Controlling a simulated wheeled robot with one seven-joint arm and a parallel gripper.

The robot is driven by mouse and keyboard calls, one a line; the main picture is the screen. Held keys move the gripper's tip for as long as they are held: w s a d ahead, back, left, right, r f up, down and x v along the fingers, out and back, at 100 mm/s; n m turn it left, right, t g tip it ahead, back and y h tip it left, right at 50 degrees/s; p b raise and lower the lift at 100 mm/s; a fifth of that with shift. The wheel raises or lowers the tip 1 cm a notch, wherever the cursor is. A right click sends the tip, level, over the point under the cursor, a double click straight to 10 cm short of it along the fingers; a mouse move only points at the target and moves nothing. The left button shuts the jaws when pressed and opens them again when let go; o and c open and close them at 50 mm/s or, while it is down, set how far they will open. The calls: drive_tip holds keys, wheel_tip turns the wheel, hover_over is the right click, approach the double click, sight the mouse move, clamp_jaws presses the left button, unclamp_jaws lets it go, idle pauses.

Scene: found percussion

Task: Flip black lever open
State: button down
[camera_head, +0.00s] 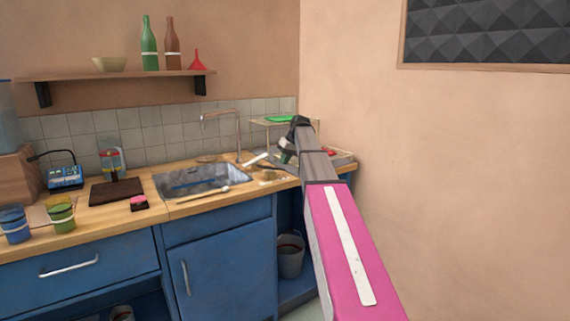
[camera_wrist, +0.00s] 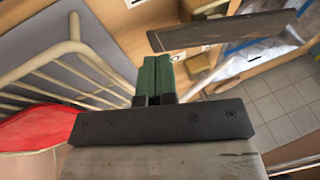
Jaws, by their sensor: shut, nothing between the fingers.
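A long, flat dark bar (camera_wrist: 222,31) lies across the upper right of the wrist view, to the right of my gripper and apart from it. It may be the black lever, but I cannot tell for sure or see how it is mounted. My gripper (camera_wrist: 155,68) shows green fingers closed together with nothing between them. In the head view my arm reaches to the right end of the counter, and its wrist hides much of what is there. A dark narrow shape (camera_head: 269,166) shows just left of the wrist, partly hidden.
A cream wire rack (camera_wrist: 66,55) and a red object (camera_wrist: 35,128) are close on the left in the wrist view. The sink (camera_head: 192,181) and tap (camera_head: 238,130) stand left of my arm. A bare wall (camera_head: 450,180) is on the right.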

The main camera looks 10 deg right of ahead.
drive_tip(key=w+d+v, duration=0.1)
drive_tip(key=v, duration=1.1)
drive_tip(key=shift+d, duration=0.2)
